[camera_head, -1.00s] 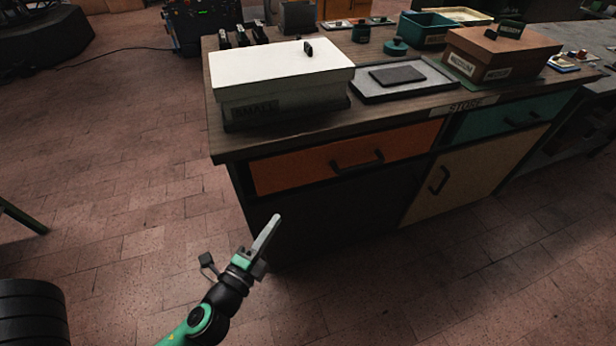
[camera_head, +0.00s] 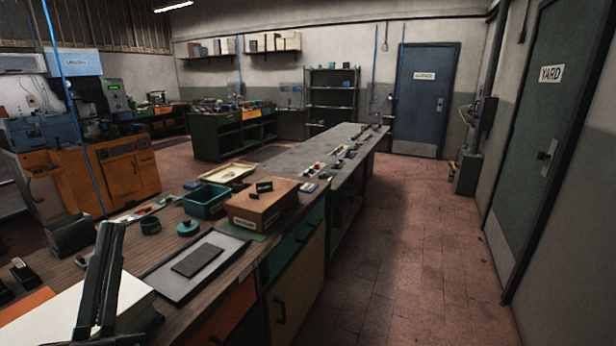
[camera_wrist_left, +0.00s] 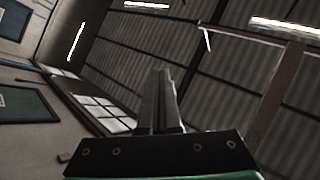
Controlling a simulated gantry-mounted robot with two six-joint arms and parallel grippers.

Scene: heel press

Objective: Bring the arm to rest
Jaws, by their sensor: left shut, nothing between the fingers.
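My left gripper (camera_head: 112,228) stands upright at the lower left of the head view, in front of the white box and the wooden bench. Its two dark fingers are together, with nothing between them. In the left wrist view the gripper (camera_wrist_left: 161,75) is also shut and points up towards the ceiling and windows. My right gripper is in neither view now.
The bench (camera_head: 102,240) carries the white box (camera_head: 45,318), a grey tray (camera_head: 228,248) with a dark pad, a brown lidded box (camera_head: 262,205) and a teal bin (camera_head: 203,209). Open floor (camera_head: 400,260) lies right of it, before the green door (camera_head: 545,150).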

